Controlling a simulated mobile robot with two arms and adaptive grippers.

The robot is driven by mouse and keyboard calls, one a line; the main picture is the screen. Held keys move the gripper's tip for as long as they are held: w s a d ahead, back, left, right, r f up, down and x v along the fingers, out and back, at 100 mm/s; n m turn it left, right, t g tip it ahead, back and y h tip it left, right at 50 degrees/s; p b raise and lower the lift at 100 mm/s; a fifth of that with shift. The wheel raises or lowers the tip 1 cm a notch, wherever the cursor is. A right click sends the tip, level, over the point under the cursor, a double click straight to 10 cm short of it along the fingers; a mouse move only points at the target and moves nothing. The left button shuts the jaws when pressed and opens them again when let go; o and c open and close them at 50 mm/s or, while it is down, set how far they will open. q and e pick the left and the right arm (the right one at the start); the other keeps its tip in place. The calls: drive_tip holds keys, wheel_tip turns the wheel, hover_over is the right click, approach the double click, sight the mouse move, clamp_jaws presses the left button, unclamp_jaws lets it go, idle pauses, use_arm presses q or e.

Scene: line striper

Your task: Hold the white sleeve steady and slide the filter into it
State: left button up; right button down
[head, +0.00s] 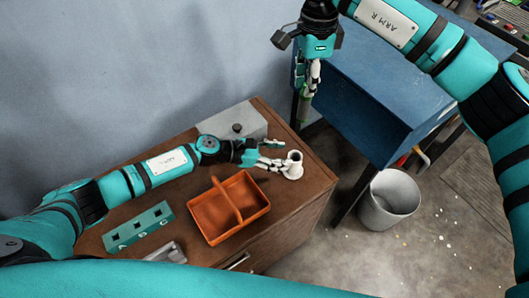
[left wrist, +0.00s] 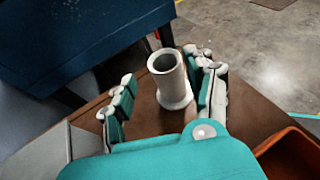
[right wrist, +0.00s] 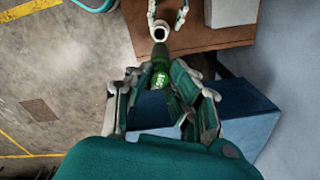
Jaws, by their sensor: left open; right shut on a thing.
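The white sleeve (head: 293,165) stands upright near the right edge of the brown cabinet top, its open mouth facing up. In the left wrist view the sleeve (left wrist: 170,82) is between the fingers of my left gripper (left wrist: 160,100), nearer the right finger. My left gripper (head: 275,155) is open around it. My right gripper (head: 309,85) is shut on the green filter (head: 305,106), which hangs down above and beyond the sleeve. In the right wrist view the filter (right wrist: 160,80) points toward the sleeve (right wrist: 160,32). Its upper part is hidden by the fingers.
A blue bench (head: 385,100) stands close behind on the right. A grey bin (head: 388,200) is on the floor.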

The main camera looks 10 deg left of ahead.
sight(300, 156)
use_arm(q)
drive_tip(key=shift+x, duration=2.6)
drive_tip(key=c, duration=1.1)
drive_tip(key=shift+o, duration=0.2)
use_arm(e)
drive_tip(key=f, duration=0.9)
drive_tip(key=shift+w+a, duration=0.15)
drive_tip(key=shift+w, duration=0.05)
wheel_tip(300, 156, down, 6)
drive_tip(key=shift+f, duration=0.2)
